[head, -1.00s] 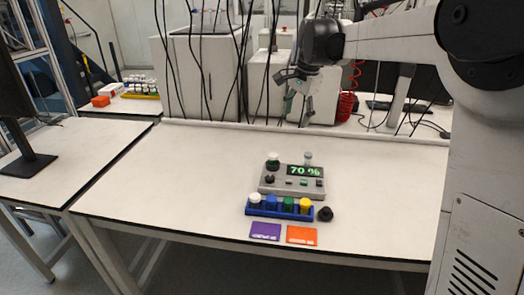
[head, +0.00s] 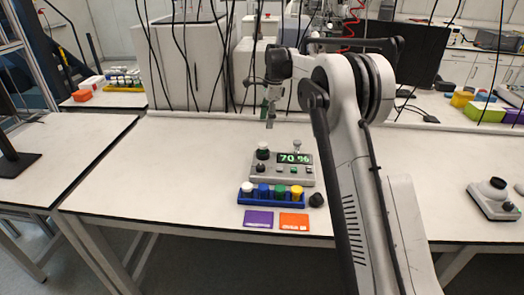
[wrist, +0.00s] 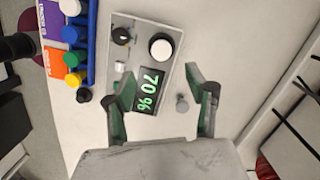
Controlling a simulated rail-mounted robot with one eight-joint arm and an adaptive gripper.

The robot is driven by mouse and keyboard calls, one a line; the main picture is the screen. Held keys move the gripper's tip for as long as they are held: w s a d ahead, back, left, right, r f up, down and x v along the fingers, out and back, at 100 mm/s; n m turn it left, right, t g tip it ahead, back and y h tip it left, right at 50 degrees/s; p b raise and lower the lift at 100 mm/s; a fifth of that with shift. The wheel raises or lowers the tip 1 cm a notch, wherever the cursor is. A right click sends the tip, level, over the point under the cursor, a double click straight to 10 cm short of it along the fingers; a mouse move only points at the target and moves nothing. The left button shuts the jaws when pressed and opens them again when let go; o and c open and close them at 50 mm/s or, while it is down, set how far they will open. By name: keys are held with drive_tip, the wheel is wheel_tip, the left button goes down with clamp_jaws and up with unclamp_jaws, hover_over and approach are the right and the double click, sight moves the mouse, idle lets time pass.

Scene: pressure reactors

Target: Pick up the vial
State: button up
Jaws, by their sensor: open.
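The task does not say which vial. A small grey-topped piece (head: 297,147), possibly a vial, stands at the back edge of the grey device (head: 262,172) with the green 70 % display. In the wrist view the grey-topped piece (wrist: 182,103) lies between my spread fingers, nearer the right one. A white-capped piece (head: 262,149) stands at the device's back left. Several vials with white, blue, green and yellow caps (head: 297,191) sit in a blue rack (head: 270,202) in front. My gripper (head: 269,121) is open and empty, above the table behind the device.
A small black round piece (head: 316,200) stands right of the rack. Purple (head: 258,219) and orange (head: 294,222) cards lie in front. The table left of the device is clear. Large grey boxes and hanging cables stand behind.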

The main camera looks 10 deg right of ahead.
sight(263, 144)
drive_tip(key=f, duration=0.4)
drive_tip(key=a+f, duration=0.1)
drive_tip(key=f, duration=0.2)
drive_tip(key=shift+a+f+p, duration=0.2)
drive_tip(key=shift+f+p, duration=0.5)
drive_tip(key=shift+f, duration=2.05)
clamp_jaws()
drive_tip(key=shift+r, duration=0.1)
